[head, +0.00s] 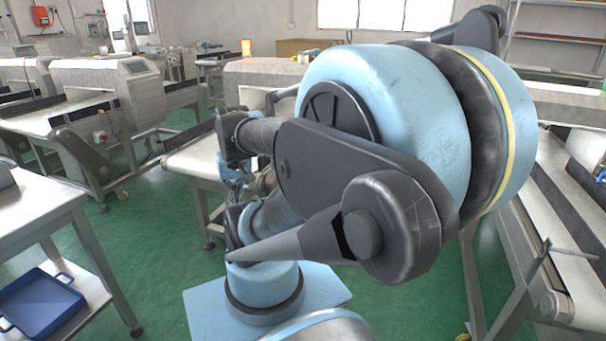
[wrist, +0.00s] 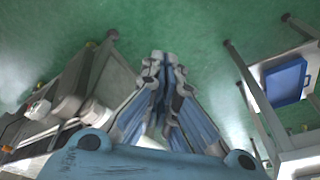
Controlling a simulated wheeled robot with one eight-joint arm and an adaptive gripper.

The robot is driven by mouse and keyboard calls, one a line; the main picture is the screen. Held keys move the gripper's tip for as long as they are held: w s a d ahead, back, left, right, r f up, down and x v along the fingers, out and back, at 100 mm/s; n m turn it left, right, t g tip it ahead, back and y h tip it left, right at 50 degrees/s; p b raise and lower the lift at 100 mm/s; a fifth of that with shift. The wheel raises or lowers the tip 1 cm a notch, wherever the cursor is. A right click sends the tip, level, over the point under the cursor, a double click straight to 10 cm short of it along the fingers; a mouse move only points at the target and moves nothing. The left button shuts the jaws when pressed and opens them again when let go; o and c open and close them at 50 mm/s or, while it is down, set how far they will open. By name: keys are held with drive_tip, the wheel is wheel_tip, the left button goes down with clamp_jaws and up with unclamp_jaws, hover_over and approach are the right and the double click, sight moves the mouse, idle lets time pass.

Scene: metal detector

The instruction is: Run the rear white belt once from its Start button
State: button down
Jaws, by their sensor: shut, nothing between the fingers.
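My gripper shows in the wrist view (wrist: 166,58) with its blue fingers together and nothing between them, over green floor. In the head view it is largely hidden by my arm. White belts show at the left: a nearer one (head: 45,118) through a metal detector (head: 110,88), and another behind it at the far left. I cannot tell for sure which is the rear white belt. A small switch box with a red button (head: 101,135) sits on the nearer frame. A red button (wrist: 8,149) also shows in the wrist view. I cannot make out a Start button.
A steel table (head: 40,205) stands at the left with a blue tray (head: 42,302) on its lower shelf; the tray also shows in the wrist view (wrist: 286,82). Another conveyor (head: 575,215) runs along the right. Green floor (head: 150,225) is clear between table and arm.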

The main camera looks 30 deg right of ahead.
drive_tip(key=w+d+r+m+t, duration=0.1)
drive_tip(key=w+d+r+m, duration=0.1)
drive_tip(key=w+d, duration=0.5)
drive_tip(key=w+d+r+m+t, duration=0.1)
drive_tip(key=w+d+r+m, duration=0.15)
drive_tip(key=w, duration=0.75)
drive_tip(key=w+d+f+m+t, duration=0.2)
drive_tip(key=w+d+f+m, duration=0.15)
drive_tip(key=w+d, duration=1.05)
drive_tip(key=w+d+f+m+t, duration=0.1)
drive_tip(key=d+f+m, duration=0.15)
drive_tip(key=d, duration=0.45)
drive_tip(key=w+d+f+m, duration=0.1)
drive_tip(key=d+f, duration=0.3)
drive_tip(key=d, duration=0.3)
drive_tip(key=w+d+f+m+t, duration=0.1)
drive_tip(key=w+d+f, duration=0.15)
drive_tip(key=d, duration=0.35)
drive_tip(key=s+d+f+m+t+y, duration=0.1)
drive_tip(key=d+f+m+t, duration=0.1)
drive_tip(key=d+f, duration=1)
wheel_tip(320, 180, down, 3)
drive_tip(key=shift+s+d+t, duration=0.35)
drive_tip(key=shift+s+t, duration=0.05)
drive_tip(key=shift+t, duration=0.1)
drive_tip(key=w+a, duration=0.5)
drive_tip(key=w, duration=0.1)
drive_tip(key=shift+w+a, duration=0.4)
